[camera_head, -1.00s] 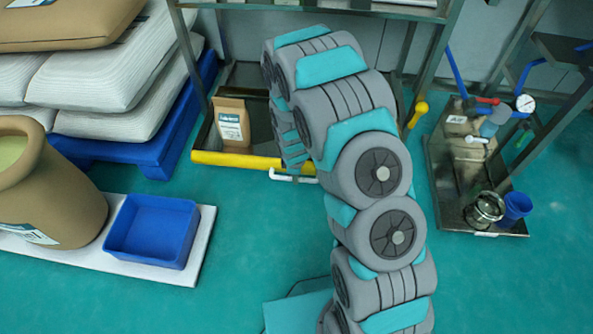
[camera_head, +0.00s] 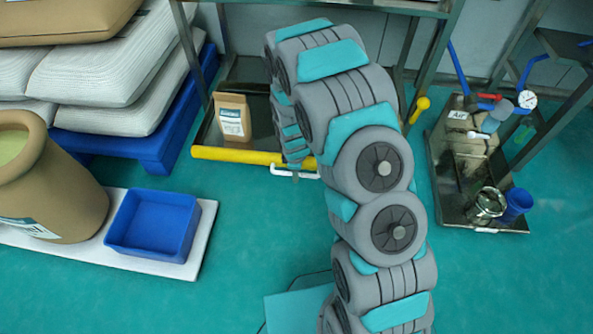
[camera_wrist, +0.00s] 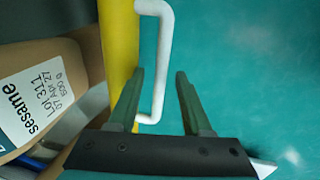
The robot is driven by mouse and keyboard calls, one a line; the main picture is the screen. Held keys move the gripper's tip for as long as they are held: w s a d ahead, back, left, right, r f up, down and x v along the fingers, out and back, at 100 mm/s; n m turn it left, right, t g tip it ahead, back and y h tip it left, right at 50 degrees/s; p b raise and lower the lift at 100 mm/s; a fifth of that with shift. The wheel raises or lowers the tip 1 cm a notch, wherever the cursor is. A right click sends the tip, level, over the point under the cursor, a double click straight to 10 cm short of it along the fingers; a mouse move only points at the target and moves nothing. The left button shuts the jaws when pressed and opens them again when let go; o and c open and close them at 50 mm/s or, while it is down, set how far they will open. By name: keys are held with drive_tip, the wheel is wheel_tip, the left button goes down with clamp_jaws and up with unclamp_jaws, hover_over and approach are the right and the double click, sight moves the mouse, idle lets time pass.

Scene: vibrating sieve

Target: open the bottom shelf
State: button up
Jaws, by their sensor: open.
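The bottom shelf (camera_head: 207,135) is a dark tray low in the metal rack, with a yellow front bar (camera_head: 235,156) along its edge. A white U-shaped handle (camera_head: 296,173) sticks out from the bar. In the wrist view the white handle (camera_wrist: 166,60) runs beside the yellow bar (camera_wrist: 119,45), and its near end shows between the fingers of my gripper (camera_wrist: 160,80). The fingers are open and apart, with the handle nearer the left finger. In the head view my arm hides most of the gripper and part of the shelf.
A brown sesame bag (camera_head: 232,118) stands on the shelf; it fills the left of the wrist view (camera_wrist: 35,95). A blue bin (camera_head: 153,225) on a white board, a brown sack and stacked bags stand left. A tray with cups (camera_head: 470,190) is right. The floor before the shelf is clear.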

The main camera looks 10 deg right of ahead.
wheel_tip(320, 180, up, 8)
drive_tip(key=s, duration=0.1)
drive_tip(key=shift+s+a+f+p, duration=0.2)
drive_tip(key=shift+a+f+p, duration=0.05)
drive_tip(key=shift+p, duration=0.05)
idle(0.5)
drive_tip(key=s+d+r+m+g+p, duration=0.1)
drive_tip(key=s+d+r+m+p, duration=0.15)
drive_tip(key=s+r, duration=0.55)
drive_tip(key=s+d+r+m+p, duration=0.1)
drive_tip(key=s+r+m, duration=0.25)
drive_tip(key=r, duration=0.85)
drive_tip(key=s+r+m+g+p, duration=0.1)
drive_tip(key=s+r+m+p, duration=0.1)
drive_tip(key=s+r+m, duration=0.2)
drive_tip(key=s+r+m+g+p, duration=0.1)
drive_tip(key=s+r+m, duration=0.3)
drive_tip(key=s+r, duration=0.7)
drive_tip(key=s+p, duration=0.1)
drive_tip(key=s, duration=0.7)
drive_tip(key=shift+d+r+m+g+y, duration=0.2)
drive_tip(key=shift+r+m+g+y, duration=0.1)
drive_tip(key=shift+g, duration=0.1)
drive_tip(key=shift+f, duration=0.1)
